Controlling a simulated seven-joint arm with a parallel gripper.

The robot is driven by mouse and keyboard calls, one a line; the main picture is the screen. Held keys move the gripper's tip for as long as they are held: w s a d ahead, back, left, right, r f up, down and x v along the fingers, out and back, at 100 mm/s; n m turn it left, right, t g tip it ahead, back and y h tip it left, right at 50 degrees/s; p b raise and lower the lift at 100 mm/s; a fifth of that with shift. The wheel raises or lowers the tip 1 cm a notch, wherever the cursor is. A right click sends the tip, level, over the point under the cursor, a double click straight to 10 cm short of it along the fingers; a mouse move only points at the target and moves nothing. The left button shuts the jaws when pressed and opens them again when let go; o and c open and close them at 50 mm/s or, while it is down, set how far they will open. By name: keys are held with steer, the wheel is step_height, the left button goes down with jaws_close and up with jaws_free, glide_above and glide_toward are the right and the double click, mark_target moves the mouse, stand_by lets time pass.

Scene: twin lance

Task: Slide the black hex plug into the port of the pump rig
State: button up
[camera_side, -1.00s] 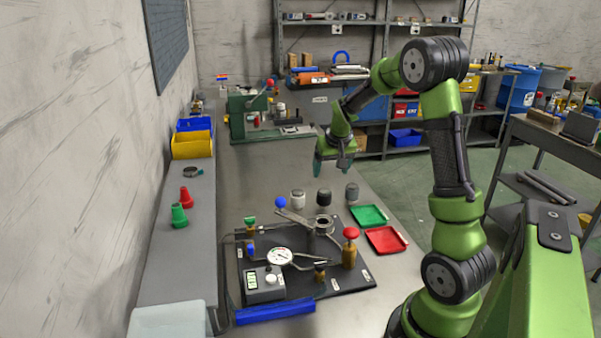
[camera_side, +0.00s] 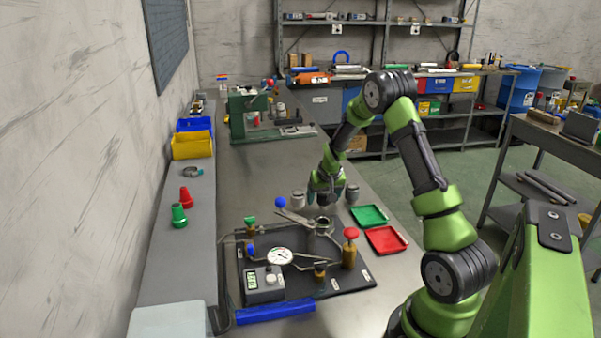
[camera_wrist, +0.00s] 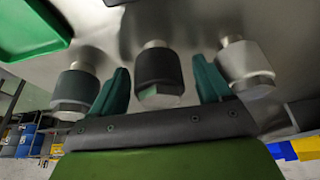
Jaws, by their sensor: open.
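The black hex plug (camera_wrist: 158,72) stands between my gripper's two dark green fingers in the wrist view, with a small gap showing on each side. My gripper (camera_side: 325,196) is open and lowered over the middle of the row of plugs, just behind the pump rig. It also shows in the wrist view (camera_wrist: 161,88). In the side view my gripper mostly hides the black plug. The pump rig (camera_side: 350,283) lies in front on a black base plate. Its port (camera_side: 322,224) looks like an upright round metal collar near the rig's back edge.
A silver plug (camera_side: 297,200) and a grey plug (camera_side: 351,194) stand close on either side of my gripper. A green tray (camera_side: 369,215) and a red tray (camera_side: 386,240) lie right of the rig. A red-topped brass valve (camera_side: 349,250) rises near the port.

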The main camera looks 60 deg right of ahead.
steer(key=c, duration=1.3)
steer(key=shift+o, duration=0.2)
steer(key=shift+r, duration=0.1)
